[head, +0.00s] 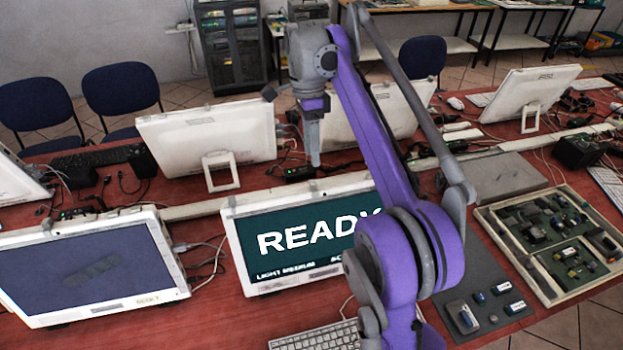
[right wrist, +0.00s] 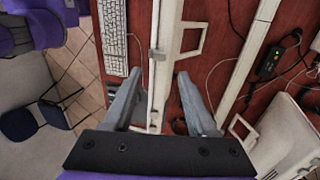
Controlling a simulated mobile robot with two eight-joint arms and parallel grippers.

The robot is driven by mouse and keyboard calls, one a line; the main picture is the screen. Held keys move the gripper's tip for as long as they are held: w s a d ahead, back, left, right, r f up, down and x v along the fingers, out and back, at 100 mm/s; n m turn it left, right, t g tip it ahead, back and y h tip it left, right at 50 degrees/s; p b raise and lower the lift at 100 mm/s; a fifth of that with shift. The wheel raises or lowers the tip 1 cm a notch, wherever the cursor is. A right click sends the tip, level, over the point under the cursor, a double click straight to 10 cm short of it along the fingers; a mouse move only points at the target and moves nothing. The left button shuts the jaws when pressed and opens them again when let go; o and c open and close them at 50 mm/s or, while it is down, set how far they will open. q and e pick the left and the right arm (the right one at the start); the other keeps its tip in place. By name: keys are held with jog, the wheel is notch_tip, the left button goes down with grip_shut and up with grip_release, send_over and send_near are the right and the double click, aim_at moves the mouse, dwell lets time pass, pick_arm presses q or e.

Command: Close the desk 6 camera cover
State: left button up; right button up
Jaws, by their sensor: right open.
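The monitor with the lit READY screen (head: 290,262) stands in the front row, and my right gripper (head: 313,158) hangs just above its top edge, pointing down. In the right wrist view my right gripper (right wrist: 159,75) is open and empty. Its two fingers are on either side of the monitor's thin top edge (right wrist: 153,100). A small grey tab (right wrist: 157,54) sits on that edge, a little beyond the fingertips, and looks like the camera cover. I cannot tell whether it is open or shut. My left gripper is not in view.
A dark-screened monitor (head: 88,262) stands to the left. The back of another monitor (head: 208,140) and a black adapter with green light (head: 298,173) are behind. A keyboard (head: 318,338) lies in front. A tray of parts (head: 492,226) is at right. Cables lie between the rows.

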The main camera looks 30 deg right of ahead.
aim_at(314, 182)
jog(key=b+x, duration=0.1)
jog(key=x, duration=0.6)
jog(key=shift+a+f, duration=0.1)
jog(key=shift+s, duration=0.1)
grip_shut()
dwell(1.1)
